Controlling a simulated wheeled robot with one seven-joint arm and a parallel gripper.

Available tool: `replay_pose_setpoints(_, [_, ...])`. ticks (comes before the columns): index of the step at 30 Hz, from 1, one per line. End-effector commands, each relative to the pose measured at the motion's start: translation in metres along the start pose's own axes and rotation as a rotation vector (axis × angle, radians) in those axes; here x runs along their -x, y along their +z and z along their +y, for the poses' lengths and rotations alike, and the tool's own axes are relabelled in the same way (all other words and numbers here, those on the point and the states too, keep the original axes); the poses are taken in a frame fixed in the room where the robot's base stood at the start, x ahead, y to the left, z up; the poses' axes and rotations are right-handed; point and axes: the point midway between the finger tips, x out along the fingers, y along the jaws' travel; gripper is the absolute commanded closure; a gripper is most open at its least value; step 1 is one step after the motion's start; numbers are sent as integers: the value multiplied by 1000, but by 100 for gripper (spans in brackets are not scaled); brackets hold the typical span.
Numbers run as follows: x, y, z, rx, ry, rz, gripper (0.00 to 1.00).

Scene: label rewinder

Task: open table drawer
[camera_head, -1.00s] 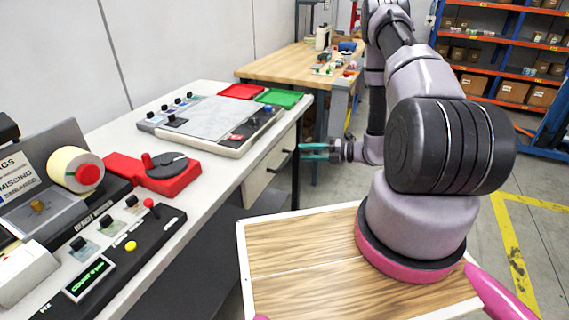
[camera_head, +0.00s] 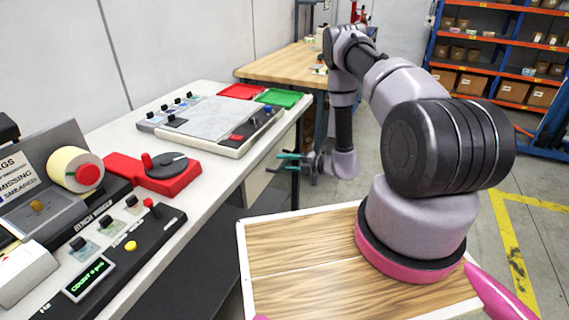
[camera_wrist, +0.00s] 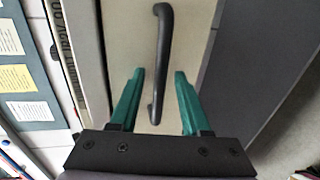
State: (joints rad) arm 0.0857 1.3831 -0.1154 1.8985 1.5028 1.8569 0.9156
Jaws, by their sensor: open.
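The table drawer shows a pale front (camera_wrist: 128,35) with a dark bar handle (camera_wrist: 161,45) in the wrist view. The drawer looks shut. In the head view its front (camera_head: 257,184) is under the right end of the white table (camera_head: 214,174), and my gripper covers part of it. My gripper (camera_head: 277,163) has teal fingers that are apart and point at the drawer front. In the wrist view my gripper (camera_wrist: 159,73) is open, with the handle lying lengthwise between its two fingers. I cannot tell whether the fingers touch it.
The table bears a panel with a grey plate (camera_head: 212,117), a red tray (camera_head: 241,91), a green tray (camera_head: 279,97) and a red device (camera_head: 163,177). A wooden table (camera_head: 283,65) and orange shelves (camera_head: 500,71) stand behind. Floor is clear right of my arm.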

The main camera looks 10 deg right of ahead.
Motion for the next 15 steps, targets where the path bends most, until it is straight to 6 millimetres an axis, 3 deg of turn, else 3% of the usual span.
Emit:
replay_pose_setpoints(8, [-3, 0, 0, 1, 0, 0, 53])
replay_pose_setpoints(9, [-3, 0, 0, 1, 0, 0, 57])
replay_pose_setpoints(12, [-2, 0, 0, 1, 0, 0, 95])
replay_pose_setpoints(13, [-2, 0, 0, 1, 0, 0, 100])
replay_pose_setpoints(15, [-2, 0, 0, 1, 0, 0, 100])
